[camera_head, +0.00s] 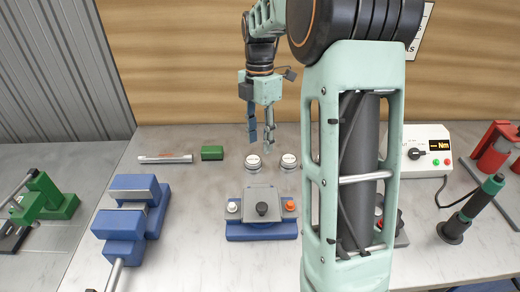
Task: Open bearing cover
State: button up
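A grey block with a black knob on a blue base (262,231) stands in the middle of the bench; its grey upper part (262,195) looks like the bearing cover and sits down on the base. A white button-like piece (232,207) is at its left and an orange-red one (290,206) at its right. My gripper (261,138) hangs behind this block, fingers pointing down and apart, with nothing seen between them. It appears above two white round pieces (253,162) (288,161) behind the block; its exact height over them is unclear.
A blue vise (130,218) stands left, with a green block (212,153) and a pale bar (165,158) behind. A white control box (427,150), a dark tool (470,210) and a red fixture (495,150) are right. My arm hides the bench right of centre.

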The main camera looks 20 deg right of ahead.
notch_tip(320, 180, up, 7)
jog(key=w, duration=0.1)
jog(key=shift+r, duration=0.2)
jog(key=shift+d, duration=0.2)
